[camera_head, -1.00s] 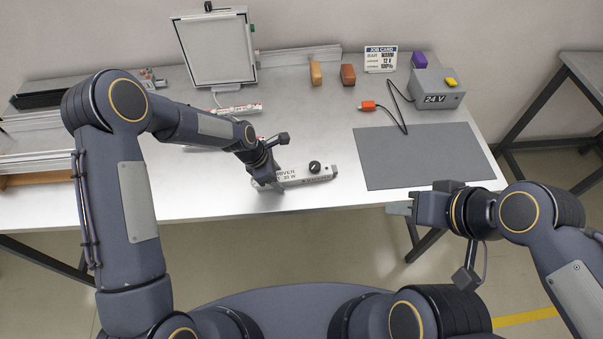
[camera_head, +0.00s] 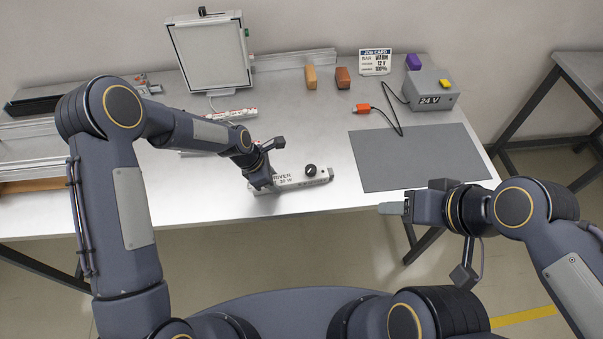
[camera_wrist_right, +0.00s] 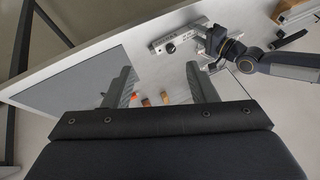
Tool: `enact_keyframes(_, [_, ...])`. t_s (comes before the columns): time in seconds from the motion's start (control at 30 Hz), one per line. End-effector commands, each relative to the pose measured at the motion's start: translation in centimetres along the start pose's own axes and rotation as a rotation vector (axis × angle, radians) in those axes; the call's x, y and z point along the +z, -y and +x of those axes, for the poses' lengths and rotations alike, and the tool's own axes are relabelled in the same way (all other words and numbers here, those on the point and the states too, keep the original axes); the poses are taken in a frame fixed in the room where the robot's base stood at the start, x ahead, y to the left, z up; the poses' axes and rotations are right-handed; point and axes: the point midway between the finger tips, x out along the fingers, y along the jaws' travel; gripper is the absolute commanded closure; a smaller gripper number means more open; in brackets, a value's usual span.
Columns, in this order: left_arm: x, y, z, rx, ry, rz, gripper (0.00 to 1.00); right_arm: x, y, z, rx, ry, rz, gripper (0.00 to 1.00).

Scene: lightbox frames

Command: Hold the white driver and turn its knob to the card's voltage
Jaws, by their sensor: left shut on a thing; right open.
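The white driver (camera_head: 292,181) lies on the table near its front edge, with its black knob (camera_head: 310,170) on top toward the right end. My left gripper (camera_head: 262,187) is shut on the driver's left part. The driver and knob (camera_wrist_right: 171,48) also show in the right wrist view, with my left arm beside them. My right gripper (camera_head: 392,208) is open and empty, right of the driver and in front of the table edge. Its two fingers stand apart in the right wrist view (camera_wrist_right: 160,85). The job card (camera_head: 375,62) stands at the back; its voltage line appears to read 12 V.
A grey mat (camera_head: 420,157) lies right of the driver. Orange and brown blocks (camera_head: 343,78) and a framed panel (camera_head: 211,55) stand at the back.

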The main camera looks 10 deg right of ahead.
Motion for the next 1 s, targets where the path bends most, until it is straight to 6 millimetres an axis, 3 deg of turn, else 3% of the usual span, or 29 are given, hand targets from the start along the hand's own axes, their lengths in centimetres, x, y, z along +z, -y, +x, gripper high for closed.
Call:
enact_keyframes(0.27, [0.0,0.0,0.0,0.0,0.0,0.0,0.91,-4.8,0.1,1.2,0.087,0.131,-0.052,0.48])
enact_keyframes(0.47, [0.0,0.0,0.0,0.001,0.001,0.0,0.91,-9.7,1.0,4.3,0.166,0.238,-0.108,0.48])
enact_keyframes(0.7, [0.0,0.0,0.0,0.0,0.0,0.0,0.91,-14.3,3.2,10.6,0.242,0.345,-0.173,0.48])
enact_keyframes(1.0, [0.0,0.0,0.0,0.001,0.0,0.0,0.91,-16.9,6.6,20.6,0.309,0.444,-0.227,0.48])
